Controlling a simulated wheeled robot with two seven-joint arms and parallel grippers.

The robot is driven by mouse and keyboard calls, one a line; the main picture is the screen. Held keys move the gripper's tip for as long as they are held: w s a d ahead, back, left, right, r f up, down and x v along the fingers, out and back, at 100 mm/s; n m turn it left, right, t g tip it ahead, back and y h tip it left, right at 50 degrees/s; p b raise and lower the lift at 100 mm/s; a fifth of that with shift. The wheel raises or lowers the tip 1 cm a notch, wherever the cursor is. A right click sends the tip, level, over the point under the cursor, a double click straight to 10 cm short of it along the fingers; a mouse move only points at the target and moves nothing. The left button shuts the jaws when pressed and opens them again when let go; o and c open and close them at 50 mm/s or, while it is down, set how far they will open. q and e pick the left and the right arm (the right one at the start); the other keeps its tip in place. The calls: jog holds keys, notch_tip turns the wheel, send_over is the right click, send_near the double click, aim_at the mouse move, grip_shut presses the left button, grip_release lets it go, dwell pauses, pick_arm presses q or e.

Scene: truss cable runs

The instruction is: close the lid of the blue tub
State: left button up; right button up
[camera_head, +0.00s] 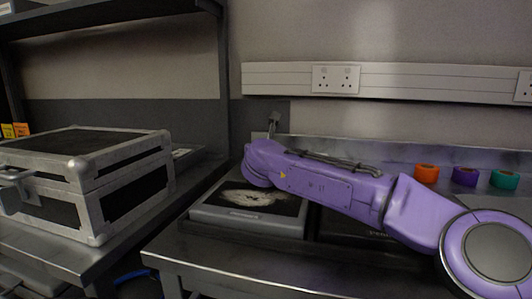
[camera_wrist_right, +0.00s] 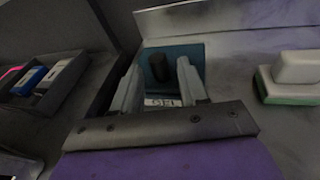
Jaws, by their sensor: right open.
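In the right wrist view a blue-teal panel (camera_wrist_right: 187,50), apparently the blue tub's lid, stands beyond my right gripper (camera_wrist_right: 159,66). A dark rounded knob (camera_wrist_right: 158,68) shows in front of it, between the two grey fingers. The fingers are apart, so the gripper is open; I cannot tell whether either touches the knob or panel. A pale label with dark lettering (camera_wrist_right: 162,102) lies lower between the fingers. The tub's body is mostly hidden by my gripper. In the head view my purple right arm hides the tub. My left gripper is not in view.
In the head view a silver-edged case (camera_head: 85,180) sits on the left bench. A grey flat box (camera_head: 245,212) lies under my arm. Orange (camera_head: 427,174), purple and green rolls stand at the back right. A white-and-green block (camera_wrist_right: 290,80) is right of the gripper.

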jog(key=shift+f, duration=0.15)
jog(key=b+v, duration=0.1)
jog(key=v, duration=0.9)
jog(key=shift+s+r, duration=0.2)
jog(key=shift+s, duration=0.1)
